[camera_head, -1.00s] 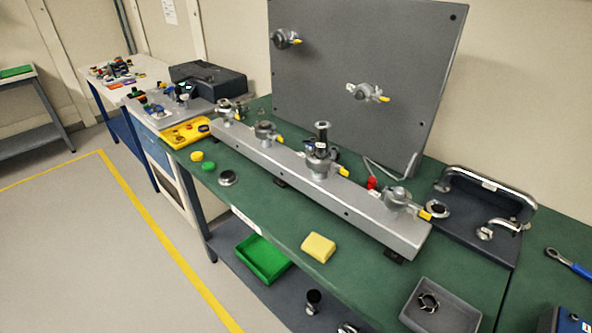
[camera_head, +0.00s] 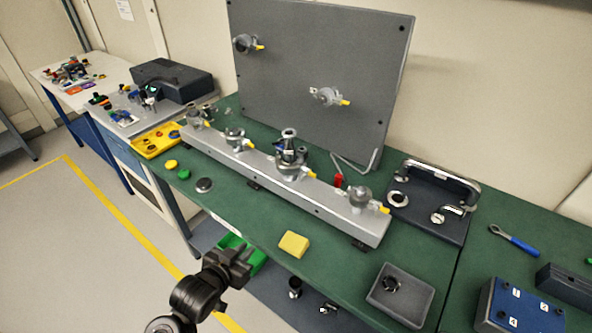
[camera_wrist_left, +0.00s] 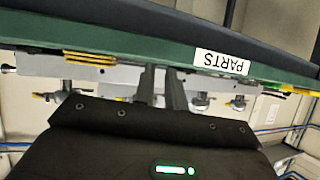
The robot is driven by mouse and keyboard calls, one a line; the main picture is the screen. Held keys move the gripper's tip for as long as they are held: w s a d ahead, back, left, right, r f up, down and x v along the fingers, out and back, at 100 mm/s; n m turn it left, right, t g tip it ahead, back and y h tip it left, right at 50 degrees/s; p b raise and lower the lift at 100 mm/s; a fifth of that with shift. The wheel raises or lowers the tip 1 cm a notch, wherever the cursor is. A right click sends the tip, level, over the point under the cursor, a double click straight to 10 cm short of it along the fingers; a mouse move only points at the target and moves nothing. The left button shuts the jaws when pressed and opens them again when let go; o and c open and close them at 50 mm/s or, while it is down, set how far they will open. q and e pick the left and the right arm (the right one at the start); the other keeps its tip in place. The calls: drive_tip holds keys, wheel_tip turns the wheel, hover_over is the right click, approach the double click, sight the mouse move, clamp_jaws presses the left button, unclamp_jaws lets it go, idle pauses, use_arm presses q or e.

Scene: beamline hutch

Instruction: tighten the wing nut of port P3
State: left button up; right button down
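A silver rail (camera_head: 318,193) on the green bench carries several clamped ports with yellow-tipped wing nuts. The third port from the left (camera_head: 293,165) has a tall dark and silver fitting standing upright on it. Its yellow wing nut tip (camera_head: 311,175) points right. I cannot read port labels, so I cannot confirm which is P3. My left gripper (camera_head: 243,262) is in front of the bench's front edge, apart from the rail and empty. In the left wrist view its two fingers (camera_wrist_left: 162,88) show a narrow gap, with the bench edge and rail beyond. My right gripper is not in view.
A grey panel (camera_head: 360,60) with two more ports stands behind the rail. A yellow block (camera_head: 294,244) and a grey tray (camera_head: 376,309) lie near the bench's front edge. A red item (camera_head: 338,180) stands behind the rail. A blue-handled wrench (camera_head: 515,241) lies at right.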

sight(302, 175)
use_arm(q)
drive_tip(key=w+d+r+m+t+h, duration=0.2)
drive_tip(key=w+d+r+h, duration=0.15)
drive_tip(key=r, duration=0.25)
drive_tip(key=w+d+r+m+t+h, duration=0.1)
drive_tip(key=w+d+r+h, duration=0.1)
drive_tip(key=w+d+r, duration=0.3)
drive_tip(key=r+p+x, duration=0.1)
drive_tip(key=p+x, duration=0.2)
drive_tip(key=x, duration=0.6)
drive_tip(key=shift+r, duration=0.15)
clamp_jaws()
